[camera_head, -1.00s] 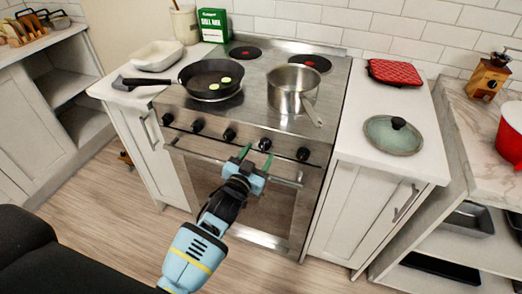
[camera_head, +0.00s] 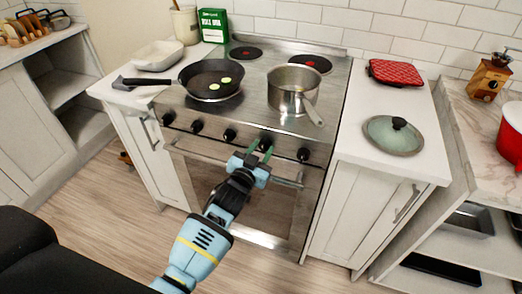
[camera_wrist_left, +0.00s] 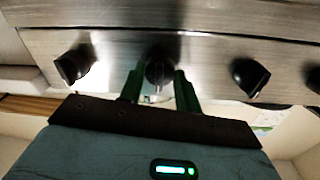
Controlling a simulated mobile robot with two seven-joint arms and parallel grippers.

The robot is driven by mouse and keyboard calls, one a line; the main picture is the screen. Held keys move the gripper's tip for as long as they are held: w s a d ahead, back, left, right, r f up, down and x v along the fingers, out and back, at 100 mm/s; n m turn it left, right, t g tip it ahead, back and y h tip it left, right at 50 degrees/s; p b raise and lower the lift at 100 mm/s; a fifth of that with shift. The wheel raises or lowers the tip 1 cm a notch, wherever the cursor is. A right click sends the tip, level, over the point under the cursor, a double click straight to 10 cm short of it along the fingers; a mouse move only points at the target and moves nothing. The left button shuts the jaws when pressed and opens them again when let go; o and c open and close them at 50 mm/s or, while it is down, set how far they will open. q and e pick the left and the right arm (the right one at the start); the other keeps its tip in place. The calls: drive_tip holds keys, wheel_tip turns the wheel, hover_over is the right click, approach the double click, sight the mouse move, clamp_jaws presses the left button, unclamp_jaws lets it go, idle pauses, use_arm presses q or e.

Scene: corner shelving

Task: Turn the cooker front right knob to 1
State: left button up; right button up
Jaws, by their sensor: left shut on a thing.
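The stainless cooker (camera_head: 245,115) has a row of several black knobs along its front panel. My left gripper (camera_head: 260,149) is at the second knob from the right (camera_head: 266,142), its green fingers shut on it. In the left wrist view this knob (camera_wrist_left: 160,70) sits between the two green fingers of the gripper (camera_wrist_left: 160,86), partly hidden by them. The rightmost knob (camera_head: 303,154) stands free beside it. Any marks around the knobs are too small to read. My right gripper is not in view.
A frying pan (camera_head: 211,78) and a steel saucepan (camera_head: 293,88) stand on the hob. The oven door handle (camera_head: 287,181) runs just below the knobs. A glass lid (camera_head: 393,135) and a red item (camera_head: 395,72) lie on the right counter. The floor in front is clear.

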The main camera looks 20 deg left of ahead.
use_arm(q)
drive_tip(key=shift+m, duration=0.3)
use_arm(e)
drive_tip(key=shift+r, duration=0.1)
use_arm(q)
drive_tip(key=m, duration=0.3)
drive_tip(key=shift+r+m+p, duration=0.1)
drive_tip(key=shift+m+p, duration=0.2)
drive_tip(key=shift+p, duration=0.1)
drive_tip(key=m, duration=0.4)
drive_tip(key=shift+g, duration=0.3)
drive_tip(key=shift+d+m+y, duration=0.1)
drive_tip(key=shift+m+y, duration=0.2)
drive_tip(key=shift+m, duration=1.2)
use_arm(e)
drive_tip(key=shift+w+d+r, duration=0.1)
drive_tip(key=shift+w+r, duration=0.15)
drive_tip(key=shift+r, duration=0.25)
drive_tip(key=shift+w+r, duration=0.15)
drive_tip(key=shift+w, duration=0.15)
